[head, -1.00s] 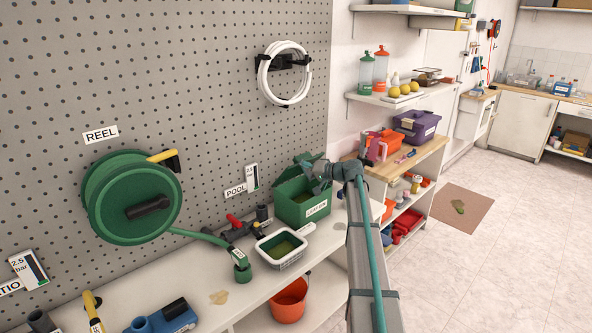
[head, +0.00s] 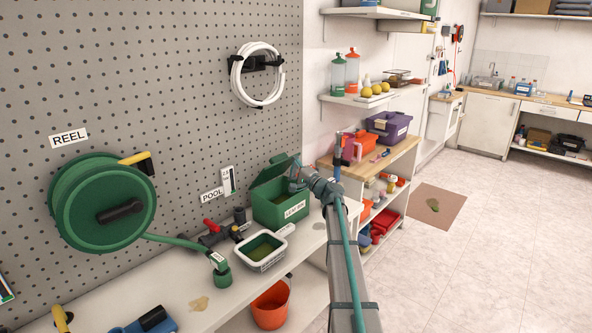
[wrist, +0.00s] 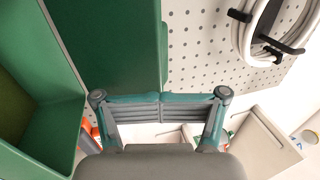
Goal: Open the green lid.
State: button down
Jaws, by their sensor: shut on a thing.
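The green lid (head: 271,171) stands raised and tilted at the back of the green box (head: 280,212). The box front has a white label and its mouth is partly uncovered. My gripper (head: 295,172) is at the right edge of the lid, above the box. In the wrist view the lid (wrist: 105,40) is a broad green panel and the open box (wrist: 45,125) lies at the left. My gripper (wrist: 160,108) is shut at the lid's near edge there. The exact contact between fingertips and lid is hidden.
A white tray (head: 262,264) with green contents and a handle stands in front of the box. Valves with a red handle (head: 211,226) are at the left. A pegboard (head: 150,60) rises behind, with a white hose coil (head: 236,78). Open floor lies right.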

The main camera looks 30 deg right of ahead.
aim_at(281, 160)
jog(key=p+x, duration=0.1)
jog(key=x, duration=0.5)
jog(key=shift+w+r, duration=0.15)
jog(key=shift+a, duration=0.1)
dwell(1.1)
jog(key=shift+f, duration=0.2)
